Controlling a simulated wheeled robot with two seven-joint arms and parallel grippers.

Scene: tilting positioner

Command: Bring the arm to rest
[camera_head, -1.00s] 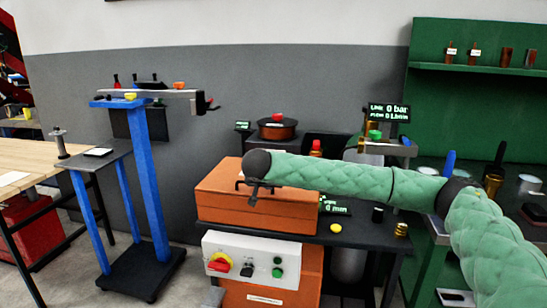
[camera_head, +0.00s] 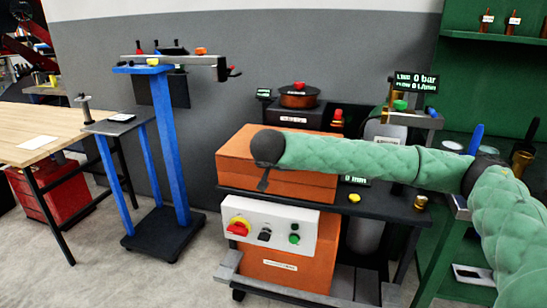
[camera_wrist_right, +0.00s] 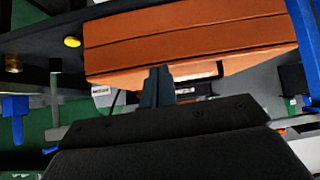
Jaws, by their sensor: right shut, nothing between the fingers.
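My right arm, in a green quilted sleeve, comes in from the right in the head view. Its dark wrist hangs in front of the orange box, and the small right gripper (camera_head: 263,184) points down there. In the right wrist view the gripper's fingers (camera_wrist_right: 158,84) are together with nothing between them, in front of the orange box (camera_wrist_right: 190,42). The orange box also shows in the head view (camera_head: 310,184). I cannot tell whether the fingers touch it. My left gripper is not in view.
Below the box is a white control panel (camera_head: 268,226) with a red-yellow switch and a green button. A blue stand (camera_head: 168,150) and a wooden table (camera_head: 45,135) are at left. A green shelf unit (camera_head: 480,75) is at right. Grey floor lies open at front left.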

